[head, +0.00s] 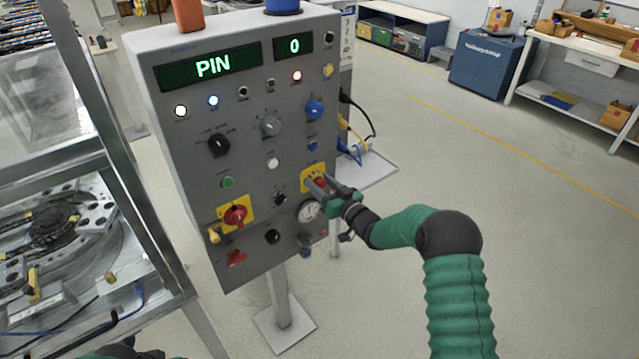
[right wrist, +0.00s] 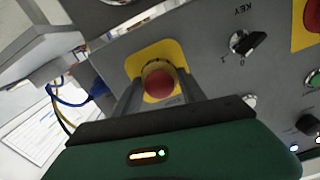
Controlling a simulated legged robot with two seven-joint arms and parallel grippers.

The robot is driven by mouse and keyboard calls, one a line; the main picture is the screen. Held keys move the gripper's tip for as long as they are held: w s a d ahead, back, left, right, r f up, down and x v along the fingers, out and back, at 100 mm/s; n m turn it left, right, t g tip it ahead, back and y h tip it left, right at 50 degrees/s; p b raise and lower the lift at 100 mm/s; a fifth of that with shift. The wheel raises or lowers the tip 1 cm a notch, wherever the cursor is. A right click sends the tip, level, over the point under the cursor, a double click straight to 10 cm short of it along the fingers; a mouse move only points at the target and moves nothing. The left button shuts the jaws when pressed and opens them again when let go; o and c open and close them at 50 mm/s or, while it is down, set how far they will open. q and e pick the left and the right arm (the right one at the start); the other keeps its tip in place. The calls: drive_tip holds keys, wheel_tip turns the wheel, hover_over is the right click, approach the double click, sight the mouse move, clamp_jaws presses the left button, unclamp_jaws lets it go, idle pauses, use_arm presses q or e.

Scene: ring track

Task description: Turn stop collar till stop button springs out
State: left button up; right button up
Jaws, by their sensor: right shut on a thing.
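The red stop button (head: 320,183) sits on a yellow plate (head: 309,173) on the lower right of the grey panel. In the right wrist view the round red button (right wrist: 160,84) shows with a collar (right wrist: 156,66) around its base on the yellow plate (right wrist: 150,58). My right gripper (head: 324,187) reaches the panel from the right, with one finger on each side of the button, shut on the collar. The fingers hide part of the collar's sides. Whether the button is in or out is hard to tell.
The grey panel (head: 190,256) stands on a post and shows "PIN" and "0". A second yellow plate with a red knob (head: 235,215) is further left. Cables (head: 355,148) hang at right.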

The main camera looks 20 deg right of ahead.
drive_tip(key=shift+f, duration=0.2)
drive_tip(key=o, duration=1.4)
drive_tip(key=shift+d+r, duration=0.1)
drive_tip(key=v, duration=1.6)
drive_tip(key=shift+s+d+b, duration=0.15)
drive_tip(key=shift+s+b, duration=0.25)
